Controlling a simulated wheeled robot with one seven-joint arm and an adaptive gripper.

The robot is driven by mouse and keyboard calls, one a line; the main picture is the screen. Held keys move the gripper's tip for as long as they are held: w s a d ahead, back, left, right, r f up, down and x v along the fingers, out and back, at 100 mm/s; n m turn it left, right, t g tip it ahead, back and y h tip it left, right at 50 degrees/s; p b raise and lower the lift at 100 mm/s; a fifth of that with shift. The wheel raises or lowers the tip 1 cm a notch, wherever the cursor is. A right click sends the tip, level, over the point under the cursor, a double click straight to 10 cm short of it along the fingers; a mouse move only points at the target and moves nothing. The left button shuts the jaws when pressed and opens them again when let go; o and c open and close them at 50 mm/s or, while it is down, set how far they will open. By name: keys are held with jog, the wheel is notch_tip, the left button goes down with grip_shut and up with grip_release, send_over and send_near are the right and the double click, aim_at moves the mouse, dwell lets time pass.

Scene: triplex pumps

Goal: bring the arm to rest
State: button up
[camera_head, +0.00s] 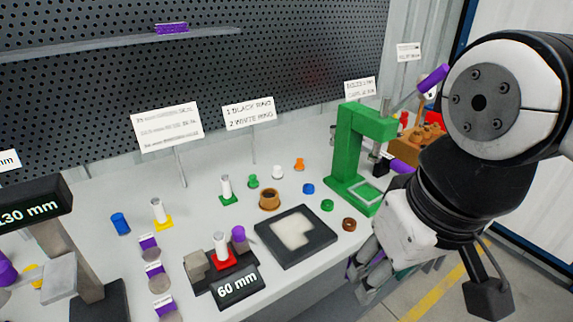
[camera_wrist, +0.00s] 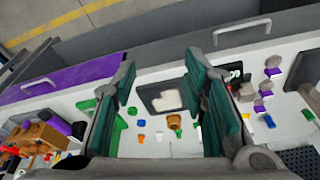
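My arm comes in from the right in the head view and bends down. My gripper (camera_head: 366,272) hangs over the front edge of the bench, to the right of the black tray. In the wrist view my gripper (camera_wrist: 160,72) shows two dark green finger pads standing wide apart. Nothing is held between them; only bench items farther off show through the gap. In the head view the fingers are partly hidden by the wrist.
The grey bench (camera_head: 330,165) carries a green press (camera_head: 352,150), a black tray (camera_head: 296,262), a 60 mm block (camera_head: 236,287), a brown ring (camera_head: 349,224) and several small coloured parts. A perforated wall stands behind. Floor with a yellow line (camera_head: 437,290) lies at right.

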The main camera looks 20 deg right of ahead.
jog(key=shift+r, duration=0.1)
notch_tip(320, 180, up, 8)
jog(key=t+p, duration=0.1)
jog(key=p, duration=0.6)
jog(key=shift+t, duration=0.3)
